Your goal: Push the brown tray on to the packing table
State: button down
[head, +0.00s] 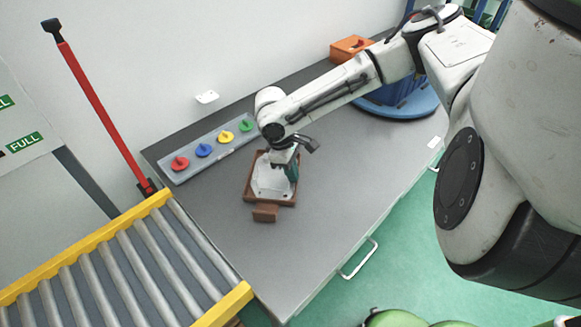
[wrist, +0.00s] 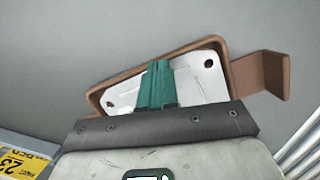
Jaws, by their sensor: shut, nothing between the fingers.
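The brown tray (head: 249,183) lies on the grey table top (head: 330,190), a little beyond the end of the roller conveyor. A flat silver casting (head: 268,182) with holes lies in it, and the tray's brown end tab (head: 265,213) faces the conveyor. In the wrist view the tray rim (wrist: 165,51) and tab (wrist: 262,74) show, with the casting (wrist: 198,80) inside. My gripper (head: 292,170) is over the tray's right part. Its teal fingers (wrist: 158,72) are together and empty, in front of the casting. I cannot tell whether they touch it.
The yellow-edged roller conveyor (head: 110,270) meets the table at the lower left. A grey strip with coloured knobs (head: 204,150) lies along the wall. A blue bin (head: 395,90) and an orange box (head: 350,47) stand at the back. The table right of the tray is clear.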

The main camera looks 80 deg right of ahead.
jog(key=shift+s+a, duration=0.1)
jog(key=shift+s, duration=0.3)
jog(key=shift+w, duration=0.1)
jog(key=shift+w, duration=0.3)
jog(key=w, duration=0.2)
jog(key=w+r, duration=0.1)
jog(key=shift+w+d+p, duration=0.35)
jog(key=shift+d, duration=0.05)
jog(key=v, duration=0.9)
jog(key=shift+b, duration=0.45)
jog(key=shift+s+a, duration=0.1)
jog(key=shift+s, duration=0.05)
